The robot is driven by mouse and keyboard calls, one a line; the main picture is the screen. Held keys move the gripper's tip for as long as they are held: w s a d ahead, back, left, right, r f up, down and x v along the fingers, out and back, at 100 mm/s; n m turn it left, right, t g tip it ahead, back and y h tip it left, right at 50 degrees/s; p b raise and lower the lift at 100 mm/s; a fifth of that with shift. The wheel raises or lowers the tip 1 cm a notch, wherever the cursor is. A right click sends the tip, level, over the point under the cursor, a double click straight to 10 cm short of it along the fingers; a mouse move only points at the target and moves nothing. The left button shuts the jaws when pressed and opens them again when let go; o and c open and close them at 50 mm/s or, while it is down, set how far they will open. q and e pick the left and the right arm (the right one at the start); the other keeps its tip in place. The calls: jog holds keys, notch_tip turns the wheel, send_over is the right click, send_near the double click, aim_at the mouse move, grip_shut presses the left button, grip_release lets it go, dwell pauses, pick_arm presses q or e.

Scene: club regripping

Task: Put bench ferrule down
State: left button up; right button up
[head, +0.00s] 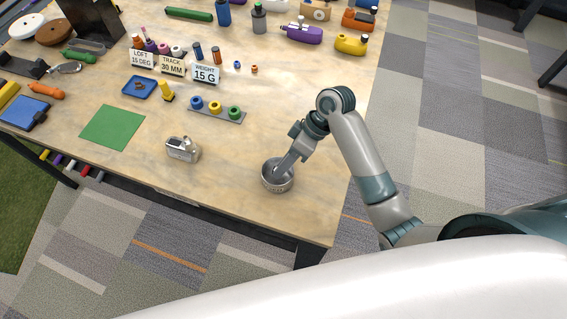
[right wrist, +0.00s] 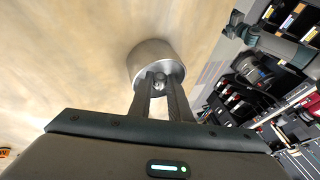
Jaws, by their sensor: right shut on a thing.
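My right gripper (head: 277,171) reaches down into a round grey metal bowl (head: 278,185) near the front right of the wooden table. In the right wrist view the two fingers (right wrist: 159,82) are close together on a small silvery piece (right wrist: 159,78) at the mouth of the bowl (right wrist: 152,52). The piece is mostly hidden by the fingers, and I cannot tell whether it touches the bowl. I cannot tell for sure that it is the bench ferrule. Small blue (head: 237,64) and orange (head: 254,69) rings lie farther back. My left gripper is not in view.
A small silvery device (head: 182,149) stands left of the bowl. A grey holder (head: 232,121) with blue, yellow and green rings, a green mat (head: 113,127) and a blue tray (head: 139,88) lie farther left. Labelled signs (head: 206,74) stand behind. Table around the bowl is clear.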

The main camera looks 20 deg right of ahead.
jog(key=shift+f, duration=0.15)
jog(key=o, duration=1)
jog(key=shift+s, duration=0.1)
jog(key=shift+d, duration=0.1)
jog(key=r+p, duration=0.3)
jog(key=shift+w, duration=0.2)
jog(key=shift+s+r, duration=0.1)
jog(key=shift+r, duration=1.9)
